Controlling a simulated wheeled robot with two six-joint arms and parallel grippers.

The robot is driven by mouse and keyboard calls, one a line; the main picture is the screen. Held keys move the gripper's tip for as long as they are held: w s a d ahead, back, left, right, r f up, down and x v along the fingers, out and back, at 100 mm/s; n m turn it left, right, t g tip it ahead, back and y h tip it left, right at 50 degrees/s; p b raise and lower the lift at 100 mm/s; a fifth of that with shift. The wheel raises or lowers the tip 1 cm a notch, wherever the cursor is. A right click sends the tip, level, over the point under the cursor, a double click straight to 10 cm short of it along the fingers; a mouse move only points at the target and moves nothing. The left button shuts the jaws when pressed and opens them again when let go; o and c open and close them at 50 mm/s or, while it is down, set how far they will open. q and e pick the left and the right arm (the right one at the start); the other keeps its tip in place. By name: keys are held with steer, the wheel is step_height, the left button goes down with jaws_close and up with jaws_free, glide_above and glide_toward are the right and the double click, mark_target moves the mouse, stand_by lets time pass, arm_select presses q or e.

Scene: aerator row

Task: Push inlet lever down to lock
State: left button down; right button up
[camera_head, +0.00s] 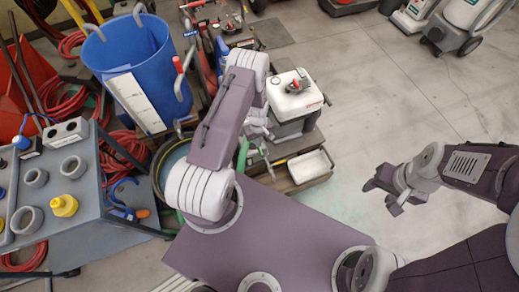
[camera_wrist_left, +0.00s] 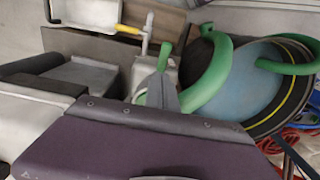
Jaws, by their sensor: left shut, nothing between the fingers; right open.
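My left gripper (camera_head: 258,128) is shut and empty, low beside the white-topped machine, partly covered by my own arm. In the left wrist view its grey fingers (camera_wrist_left: 160,88) point up beside a short green lever (camera_wrist_left: 165,55), which stands upright on a pale fitting. This may be the inlet lever; I cannot tell for sure. I cannot tell whether the fingers touch it. A thin white rod (camera_wrist_left: 147,30) stands just behind. In the head view the lever is hard to make out near the gripper. My right gripper (camera_head: 386,190) is open and empty over bare floor.
The white-topped machine (camera_head: 294,98) stands right of my left gripper, with a white tray (camera_head: 309,166) in front. A thick green hose (camera_wrist_left: 212,82) curves over a round blue-grey tub (camera_wrist_left: 245,85). A blue bin (camera_head: 130,55) and a grey bench (camera_head: 75,220) are left.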

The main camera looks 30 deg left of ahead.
mark_target(260, 150)
arm_select(q)
steer(key=shift+f, duration=0.15)
steer(key=shift+f+b, duration=2.45)
steer(key=shift+f, duration=0.25)
steer(key=r+p, duration=0.3)
steer(key=s+d+r+p, duration=0.1)
steer(key=r+p, duration=0.2)
steer(key=r, duration=0.1)
steer(key=r+p, duration=0.4)
steer(key=shift+s+d+r, duration=0.1)
steer(key=shift+s+d, duration=0.05)
steer(key=shift+d, duration=0.1)
